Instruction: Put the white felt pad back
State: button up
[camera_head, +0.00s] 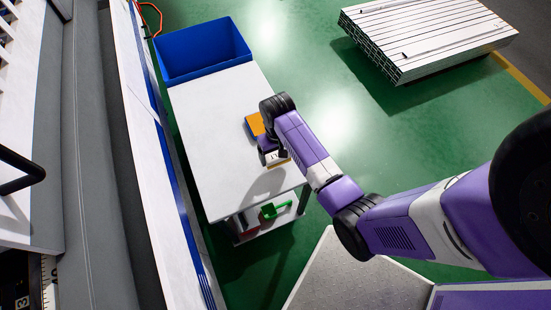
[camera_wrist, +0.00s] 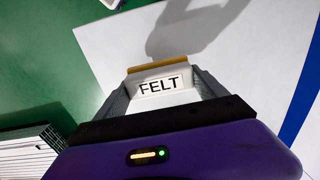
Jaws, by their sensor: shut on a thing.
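The white felt pad (camera_wrist: 160,84) is a pale block with a "FELT" label and a tan strip along its far edge. It sits between the two fingers of my gripper (camera_wrist: 163,88), which is shut on it. In the head view my gripper (camera_head: 270,152) is over the right side of the white table top (camera_head: 212,125), near its front. My arm partly hides the pad there. I cannot tell whether the pad touches the table; a shadow falls on the top beside it.
An orange and blue block (camera_head: 254,125) lies on the table just behind my gripper. A blue bin (camera_head: 203,52) stands at the table's far end. A green item (camera_head: 271,211) is on the lower shelf. Metal profiles (camera_head: 425,35) are stacked at the back right. The table's left side is clear.

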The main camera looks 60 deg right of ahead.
aim_at(277, 160)
notch_tip(277, 160, down, 4)
jog(key=b, duration=0.3)
jog(key=shift+r, duration=0.2)
jog(key=o, duration=1.2)
jog(key=shift+o, duration=0.2)
